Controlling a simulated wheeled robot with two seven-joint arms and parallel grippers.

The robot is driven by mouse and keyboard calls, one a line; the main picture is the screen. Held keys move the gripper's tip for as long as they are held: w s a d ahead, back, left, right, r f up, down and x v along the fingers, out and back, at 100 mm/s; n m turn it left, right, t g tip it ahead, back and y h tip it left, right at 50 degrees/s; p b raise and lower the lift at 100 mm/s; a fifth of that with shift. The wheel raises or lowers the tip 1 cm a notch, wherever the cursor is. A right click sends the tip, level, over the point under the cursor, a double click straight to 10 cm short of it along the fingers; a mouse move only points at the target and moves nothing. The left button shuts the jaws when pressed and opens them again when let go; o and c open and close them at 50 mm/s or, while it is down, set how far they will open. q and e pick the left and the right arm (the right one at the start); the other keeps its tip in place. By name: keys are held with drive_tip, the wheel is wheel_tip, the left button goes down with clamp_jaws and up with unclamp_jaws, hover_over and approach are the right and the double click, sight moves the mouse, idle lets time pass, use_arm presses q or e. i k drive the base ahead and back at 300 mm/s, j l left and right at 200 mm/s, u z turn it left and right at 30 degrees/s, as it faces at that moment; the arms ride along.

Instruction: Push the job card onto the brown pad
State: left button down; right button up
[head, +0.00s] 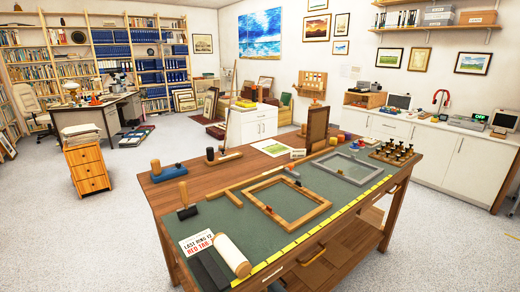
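The workbench (180,202) has a green mat (238,222). Another white card, with red and black lettering (196,243), lies at the near left corner of the mat. Neither of my grippers is in view.
A wooden frame (259,211) and a grey frame (333,179) lie on the mat. A white roller (232,255) and dark bar (209,268) are near the front. A dark-based tool with upright handle (185,199) stands left. Several small pieces (393,152) stand right.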

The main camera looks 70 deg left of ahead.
sight(296, 155)
drive_tip(key=i+j+u, duration=0.25)
drive_tip(key=i, duration=0.3)
drive_tip(key=i+u, duration=0.3)
drive_tip(key=i, duration=0.3)
drive_tip(key=i+l+z, duration=0.15)
drive_tip(key=i, duration=1.05)
drive_tip(key=i+l+u, duration=0.15)
drive_tip(key=u, duration=0.35)
drive_tip(key=i+l+u, duration=0.25)
drive_tip(key=u, duration=0.2)
drive_tip(key=i+l+u, duration=0.2)
drive_tip(key=u, duration=0.3)
drive_tip(key=i+l+u, duration=0.1)
drive_tip(key=l+u, duration=0.4)
